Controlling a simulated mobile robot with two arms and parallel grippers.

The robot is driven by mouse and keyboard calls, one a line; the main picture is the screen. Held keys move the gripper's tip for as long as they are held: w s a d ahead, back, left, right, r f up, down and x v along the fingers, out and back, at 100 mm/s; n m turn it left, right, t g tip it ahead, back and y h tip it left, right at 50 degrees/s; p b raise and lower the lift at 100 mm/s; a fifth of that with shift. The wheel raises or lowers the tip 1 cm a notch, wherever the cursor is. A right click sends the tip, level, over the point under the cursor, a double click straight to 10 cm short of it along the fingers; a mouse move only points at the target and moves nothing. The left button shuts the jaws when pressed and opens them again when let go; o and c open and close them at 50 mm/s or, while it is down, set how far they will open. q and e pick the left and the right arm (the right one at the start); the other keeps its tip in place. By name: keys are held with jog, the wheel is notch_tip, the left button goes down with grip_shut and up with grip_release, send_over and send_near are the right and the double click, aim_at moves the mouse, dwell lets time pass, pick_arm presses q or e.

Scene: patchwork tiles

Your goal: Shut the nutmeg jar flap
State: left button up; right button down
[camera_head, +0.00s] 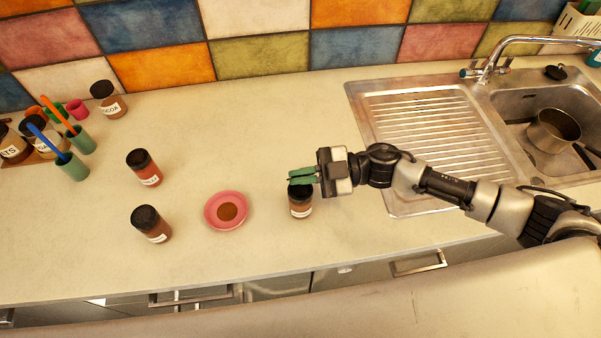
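My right gripper (302,176) comes in from the right, with its green fingertips over the dark top of a small brown spice jar (301,208). The jar stands upright on the counter, and its pale label is too small to read. The fingers hide part of its top, so I cannot tell how its flap stands or whether they touch it. The two fingers appear close together, but their gap is not clear. Two other dark-topped jars stand to the left: a red one (147,172) and a brown-red one (153,228). I cannot read which jar is nutmeg. My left gripper is not in view.
A pink dish (210,217) with brown powder lies left of the jar. A cocoa jar (112,107), green cups (73,167) and more jars stand at the far left. A sink with a ridged drainer (384,122) and a pot (550,137) is at right. The counter's middle back is clear.

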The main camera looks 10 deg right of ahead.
jog(key=n+b, duration=0.1)
jog(key=n, duration=0.1)
jog(key=s+f+n+b, duration=0.1)
jog(key=shift+s+f+n+b, duration=0.3)
jog(key=shift+n+b, duration=0.05)
jog(key=shift+n, duration=0.05)
jog(key=shift+s+f+n+b, duration=0.25)
jog(key=shift+n+b, duration=0.3)
jog(key=shift+n, duration=0.15)
jog(key=shift+s+f+n+b, duration=0.15)
jog(key=shift+f+n+b, duration=0.05)
jog(key=shift+n+b, duration=0.45)
jog(key=c, duration=1.3)
grip_release()
jog(key=shift+s, duration=0.1)
jog(key=shift+c, duration=0.2)
jog(key=shift+f, duration=0.1)
